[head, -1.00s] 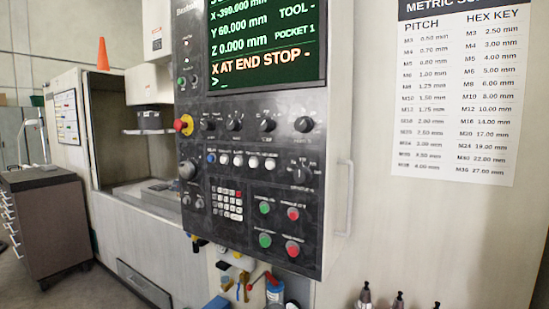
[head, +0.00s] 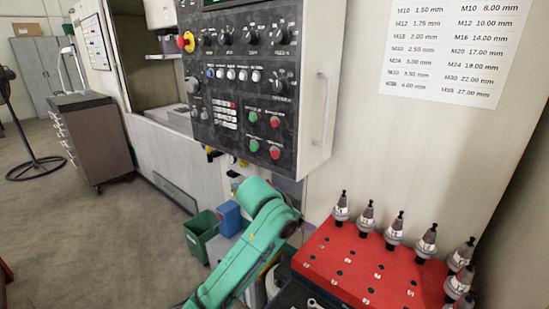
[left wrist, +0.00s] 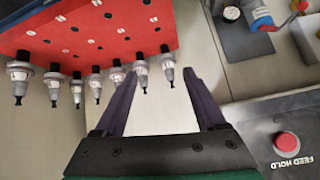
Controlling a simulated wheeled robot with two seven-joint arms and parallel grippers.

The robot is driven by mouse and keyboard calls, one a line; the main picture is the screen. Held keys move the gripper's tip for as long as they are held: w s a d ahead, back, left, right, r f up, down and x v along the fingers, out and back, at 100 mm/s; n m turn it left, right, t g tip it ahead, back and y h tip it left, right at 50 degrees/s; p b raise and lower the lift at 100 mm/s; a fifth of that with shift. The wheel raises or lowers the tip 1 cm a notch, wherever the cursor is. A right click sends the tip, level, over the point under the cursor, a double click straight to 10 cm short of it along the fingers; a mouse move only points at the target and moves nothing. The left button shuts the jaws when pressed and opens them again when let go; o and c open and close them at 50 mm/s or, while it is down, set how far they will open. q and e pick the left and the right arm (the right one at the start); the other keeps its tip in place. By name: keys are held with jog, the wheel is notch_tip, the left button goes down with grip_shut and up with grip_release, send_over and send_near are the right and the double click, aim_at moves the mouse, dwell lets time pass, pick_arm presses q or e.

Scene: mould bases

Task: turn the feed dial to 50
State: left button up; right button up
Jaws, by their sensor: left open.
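The control panel (head: 240,90) of the machine hangs at the upper middle of the head view. A row of black dials (head: 250,36) runs along its upper part, with another dial (head: 280,84) lower right; their labels are too small to read, so I cannot tell which is the feed dial. My left gripper (left wrist: 160,74) is open and empty in the left wrist view, its dark fingers spread. There the panel's corner with the red FEED HOLD button (left wrist: 286,143) is at the lower right, beside the gripper. My right gripper is not in view.
A red rack (head: 370,268) with several tool holders (head: 395,230) stands at the lower right, right of my green arm; it also shows in the left wrist view (left wrist: 90,30). A vertical handle (head: 320,108) edges the panel. A green bin (head: 201,236) stands on the floor.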

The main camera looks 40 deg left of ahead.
pick_arm(q)
jog(key=w+a+r+n+t, duration=0.1)
jog(key=w+a+r+t, duration=0.15)
jog(key=r, duration=0.75)
jog(key=w+a+r+t, duration=0.1)
jog(key=a+r, duration=0.3)
jog(key=r, duration=0.5)
jog(key=n+t, duration=0.1)
jog(key=t, duration=0.5)
send_near(277, 35)
jog(key=shift+n+g+h, duration=0.25)
jog(key=shift+n+h, duration=0.05)
jog(key=w+p, duration=0.2)
jog(key=w, duration=0.1)
jog(key=w+p, duration=0.4)
jog(key=w, duration=0.1)
jog(key=shift+w+r, duration=0.25)
jog(key=shift+w, duration=0.1)
jog(key=shift+w+f, duration=0.15)
grip_shut()
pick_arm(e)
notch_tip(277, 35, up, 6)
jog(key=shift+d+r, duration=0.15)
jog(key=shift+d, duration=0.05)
